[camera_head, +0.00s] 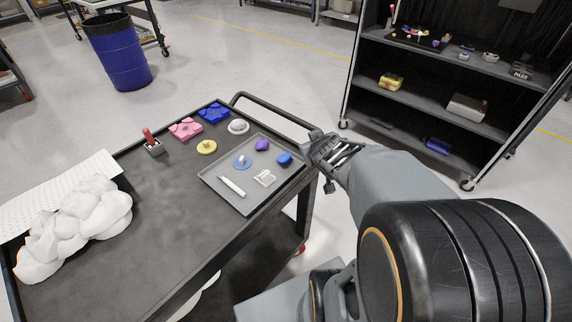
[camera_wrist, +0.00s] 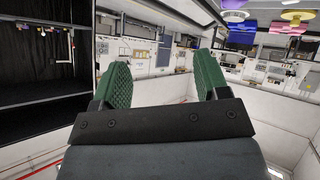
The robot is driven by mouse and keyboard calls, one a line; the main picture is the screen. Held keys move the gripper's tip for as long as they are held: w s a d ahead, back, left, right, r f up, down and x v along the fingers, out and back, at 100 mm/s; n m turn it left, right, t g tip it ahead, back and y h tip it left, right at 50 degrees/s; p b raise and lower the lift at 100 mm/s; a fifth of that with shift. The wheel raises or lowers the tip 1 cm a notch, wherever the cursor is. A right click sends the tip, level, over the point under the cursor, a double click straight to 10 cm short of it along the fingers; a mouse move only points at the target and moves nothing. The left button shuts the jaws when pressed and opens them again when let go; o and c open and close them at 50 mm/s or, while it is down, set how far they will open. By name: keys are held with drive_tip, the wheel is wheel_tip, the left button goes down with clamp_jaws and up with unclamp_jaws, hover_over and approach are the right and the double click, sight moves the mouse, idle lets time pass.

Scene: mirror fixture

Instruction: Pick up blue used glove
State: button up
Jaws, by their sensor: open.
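A small rounded blue lump (camera_head: 284,158) lies at the right side of a grey tray (camera_head: 222,204) on the dark cart; it may be the blue used glove, but it is too small to be sure. A flat blue piece (camera_head: 214,112) lies at the cart's far corner outside the tray. My gripper (camera_head: 318,148) is just right of the tray, by the cart's edge and handle. In the wrist view its green-padded fingers (camera_wrist: 162,82) are apart with nothing between them. The blue lump cannot be made out in the wrist view.
The tray also holds a purple lump (camera_head: 262,145), a blue disc (camera_head: 242,162), a white pen-like stick (camera_head: 232,186) and a white clip (camera_head: 264,178). Pink (camera_head: 185,128) and yellow (camera_head: 206,147) pieces lie behind. A dark shelf (camera_head: 440,100) stands right, a blue bin (camera_head: 120,55) far left.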

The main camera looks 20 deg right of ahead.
sight(287, 158)
wheel_tip(287, 158, down, 8)
drive_tip(key=n+t+y+b, duration=0.3)
drive_tip(key=y, duration=0.4)
drive_tip(key=x, duration=0.2)
drive_tip(key=b+x, duration=0.1)
drive_tip(key=x, duration=0.1)
drive_tip(key=a+x, duration=0.1)
drive_tip(key=x, duration=0.2)
drive_tip(key=shift+s+f+b, duration=0.2)
drive_tip(key=shift+f+b, duration=0.1)
drive_tip(key=shift+f, duration=0.15)
drive_tip(key=shift+b+x, duration=0.4)
drive_tip(key=shift+x, duration=2.6)
drive_tip(key=shift+a, duration=0.1)
drive_tip(key=shift+s, duration=0.1)
drive_tip(key=c, duration=0.7)
